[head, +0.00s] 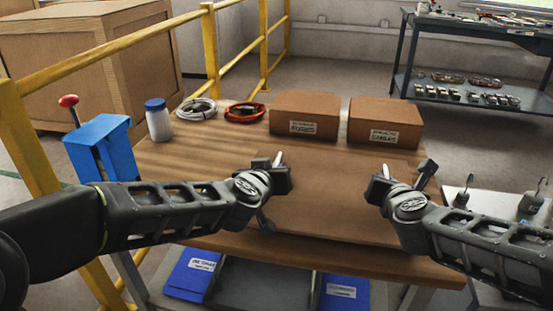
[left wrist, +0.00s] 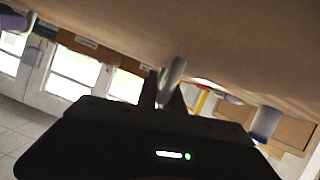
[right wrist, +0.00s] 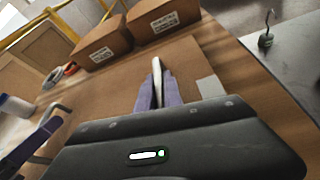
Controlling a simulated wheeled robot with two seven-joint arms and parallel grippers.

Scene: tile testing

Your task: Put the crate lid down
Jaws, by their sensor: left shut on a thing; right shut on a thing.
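The crate lid (head: 325,195) is a flat brown panel in the middle of the wooden table in the head view, lying roughly level. I cannot tell whether it touches the tabletop. My left gripper (head: 275,175) is shut at its left side. In the left wrist view, the left fingers (left wrist: 168,85) are against a broad brown surface. My right gripper (head: 385,178) is shut at the lid's right side. In the right wrist view, the right fingers (right wrist: 157,88) are closed together over the lid (right wrist: 115,93), beside a pale label (right wrist: 210,87). The gripped edges are mostly hidden.
Two brown cartons (head: 304,115) (head: 385,122) stand behind the lid. A white bottle (head: 158,120), a grey cable coil (head: 197,111) and a red coil (head: 244,112) are at the table's back left. Blue bins (head: 190,275) are below. A yellow railing (head: 120,45) runs left.

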